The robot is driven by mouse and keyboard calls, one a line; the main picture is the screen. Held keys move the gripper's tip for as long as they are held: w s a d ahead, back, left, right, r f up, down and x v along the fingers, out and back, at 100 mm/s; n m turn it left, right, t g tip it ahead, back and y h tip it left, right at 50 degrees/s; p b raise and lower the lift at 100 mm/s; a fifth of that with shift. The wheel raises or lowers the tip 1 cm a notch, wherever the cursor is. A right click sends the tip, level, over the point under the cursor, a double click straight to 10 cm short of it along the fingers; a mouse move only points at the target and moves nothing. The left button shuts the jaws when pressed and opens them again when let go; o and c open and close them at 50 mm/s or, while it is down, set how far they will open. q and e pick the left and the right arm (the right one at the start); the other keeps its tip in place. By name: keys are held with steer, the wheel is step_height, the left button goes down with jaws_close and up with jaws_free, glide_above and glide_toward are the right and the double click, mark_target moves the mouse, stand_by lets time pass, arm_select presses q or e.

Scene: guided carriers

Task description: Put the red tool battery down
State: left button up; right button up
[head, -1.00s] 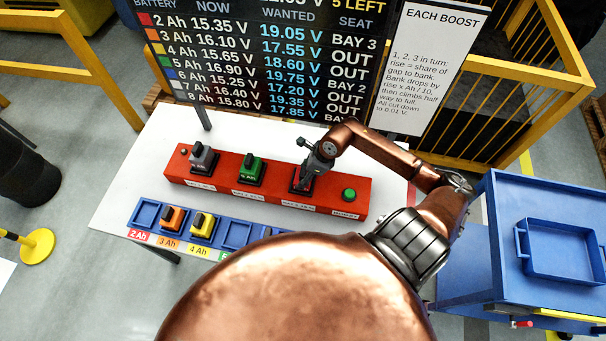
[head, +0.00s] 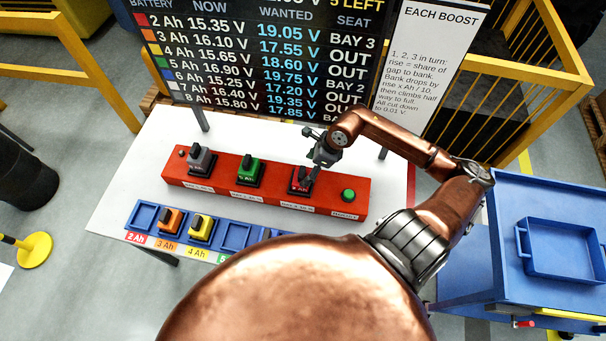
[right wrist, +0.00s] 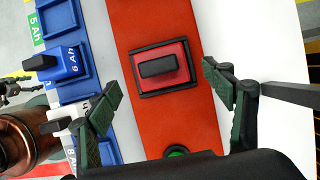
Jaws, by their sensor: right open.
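The red tool battery (head: 299,183) sits in the right-hand bay of the long red charger bank (head: 330,197). In the right wrist view the red battery (right wrist: 174,80) lies flat in its black-rimmed seat, its black handle upward. My right gripper (head: 311,160) is open and empty just above and behind the battery. In the right wrist view its two green-black fingers (right wrist: 163,85) stand wide apart, one on each side of the battery and clear of it. My left gripper is not in view.
A green button (head: 348,195) is at the bank's right end. A blue slotted rack (head: 145,216) in front holds orange and yellow batteries. A voltage board (head: 270,60) stands behind.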

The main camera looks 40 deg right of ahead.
steer(key=v, duration=0.6)
steer(key=shift+b, duration=0.3)
